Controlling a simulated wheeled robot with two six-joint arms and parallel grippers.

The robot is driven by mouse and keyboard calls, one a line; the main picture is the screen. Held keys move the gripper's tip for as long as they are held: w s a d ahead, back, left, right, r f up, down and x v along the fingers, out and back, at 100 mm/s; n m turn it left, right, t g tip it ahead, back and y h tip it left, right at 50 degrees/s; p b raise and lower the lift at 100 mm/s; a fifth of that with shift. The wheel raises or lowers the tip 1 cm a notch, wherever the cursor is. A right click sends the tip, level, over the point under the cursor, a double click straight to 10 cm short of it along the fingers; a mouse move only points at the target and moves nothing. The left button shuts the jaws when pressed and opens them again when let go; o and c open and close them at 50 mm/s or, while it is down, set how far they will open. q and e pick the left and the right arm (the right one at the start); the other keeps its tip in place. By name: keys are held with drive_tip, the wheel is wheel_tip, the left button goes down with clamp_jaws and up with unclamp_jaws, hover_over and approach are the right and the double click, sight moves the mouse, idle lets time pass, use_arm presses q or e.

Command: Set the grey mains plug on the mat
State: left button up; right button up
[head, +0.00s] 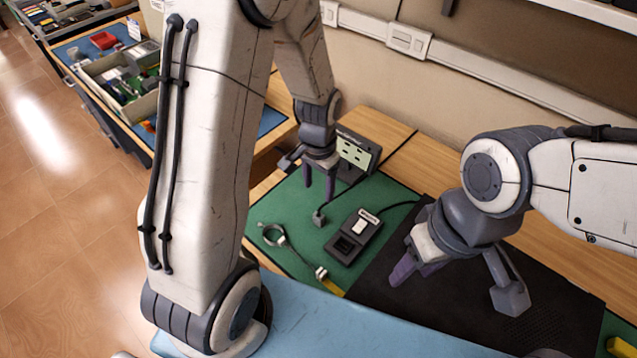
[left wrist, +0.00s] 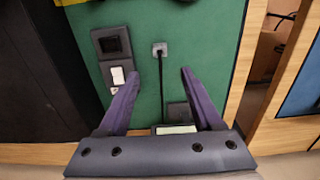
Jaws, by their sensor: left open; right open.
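The small grey mains plug (head: 318,217) sits on the green mat (head: 290,203), with a dark cord running back from it. The plug also shows in the left wrist view (left wrist: 159,48), between and beyond the fingertips. A black mat (head: 470,300) lies to the right of the plug, under my right gripper. My left gripper (head: 319,188) is open and empty, pointing down above the green mat, just behind the plug and apart from it. In its wrist view the gripper's fingers (left wrist: 157,76) stand either side of the cord. My right gripper (head: 412,276) is open and empty over the black mat.
A black socket unit with a white switch (head: 355,235) stands right of the plug. A metal ring tool (head: 273,235) and a yellow-tipped item (head: 328,278) lie nearer. A meter with a pale display (head: 357,152) stands behind. A parts tray (head: 120,75) is on the far-left bench.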

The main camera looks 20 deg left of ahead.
use_arm(q)
drive_tip(key=s+d+r+m, duration=0.1)
drive_tip(key=s+d+r, duration=0.5)
drive_tip(key=s, duration=0.3)
drive_tip(key=s+d+r+m+h, duration=0.1)
drive_tip(key=s+d+r+m, duration=0.1)
drive_tip(key=s+d+r, duration=0.4)
drive_tip(key=s+r, duration=0.1)
drive_tip(key=s, duration=0.3)
drive_tip(key=shift+r, duration=0.3)
